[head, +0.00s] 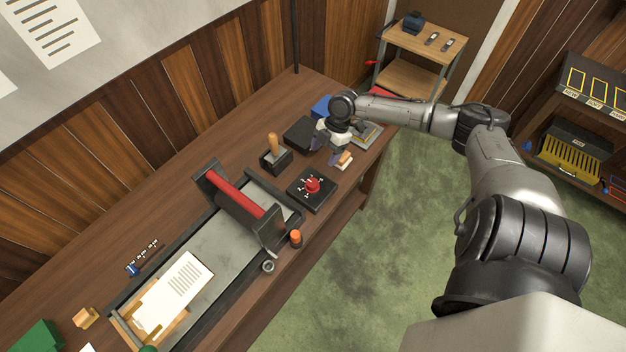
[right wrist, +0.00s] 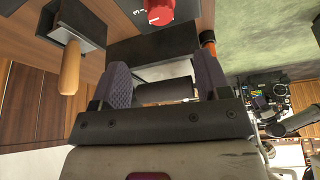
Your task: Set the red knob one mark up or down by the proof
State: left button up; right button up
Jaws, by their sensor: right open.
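The red knob (head: 313,185) stands on a black square plate with white marks (head: 303,197) on the bench, right of the press. It also shows at the top edge of the right wrist view (right wrist: 158,12), partly cut off. A printed sheet, seemingly the proof (head: 175,292), lies on the press bed at the lower left. My right gripper (head: 326,150) is open and empty, beyond the knob plate and apart from it. Its two purple-grey fingers show spread in the right wrist view (right wrist: 162,85). My left gripper is not in view. The knob's exact mark is too small to read.
The press with a red roller (head: 235,192) stands left of the knob. A wooden-handled tool in a black holder (head: 274,160) stands close behind the plate. A small orange-and-white block (head: 344,160) lies near my right gripper. An orange-topped cylinder (head: 296,238) stands near the bench's front edge.

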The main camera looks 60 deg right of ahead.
aim_at(313, 182)
jog(key=x, duration=1.1)
jog(key=shift+w+a+f, duration=0.1)
jog(key=shift+a+f, duration=0.2)
jog(key=shift+f, duration=0.35)
jog(key=shift+c, duration=0.3)
